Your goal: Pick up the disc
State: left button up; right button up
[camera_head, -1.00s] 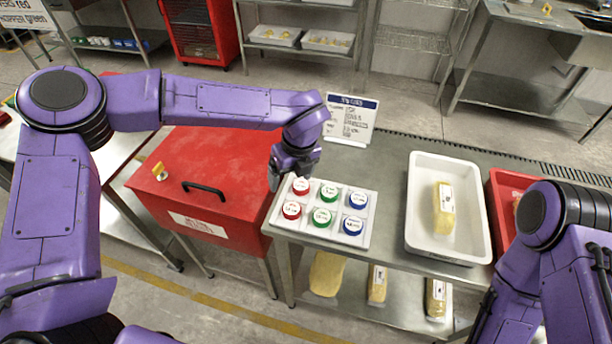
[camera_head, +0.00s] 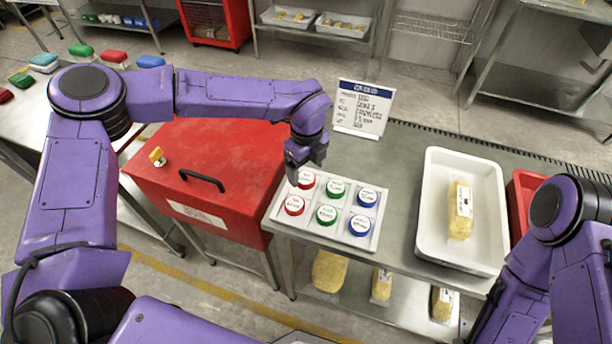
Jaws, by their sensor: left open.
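Several discs with white labelled tops sit in a white tray (camera_head: 281,219) in two rows: red, green and blue. The back red disc (camera_head: 307,181) is partly hidden by my left gripper (camera_head: 296,181). The front row has a red disc (camera_head: 294,205), a green disc (camera_head: 326,215) and a blue disc (camera_head: 360,225). Behind them are a green disc (camera_head: 334,189) and a blue disc (camera_head: 367,197). My left gripper is open, pointing down at the back left corner of the tray. Whether it touches the back red disc cannot be told. My right gripper is out of view.
A white sign (camera_head: 361,110) stands behind the disc tray. A white bin (camera_head: 430,226) with a yellow labelled pack (camera_head: 461,210) stands to its right, with a red bin (camera_head: 524,190) beyond. A red lidded box (camera_head: 240,150) with a black handle is at left.

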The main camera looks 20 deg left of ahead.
aim_at(306, 178)
pick_arm(q)
jog(key=shift+a+f, duration=0.1)
jog(key=shift+f, duration=1.4)
jog(key=c, duration=1.1)
jog(key=shift+r, duration=0.15)
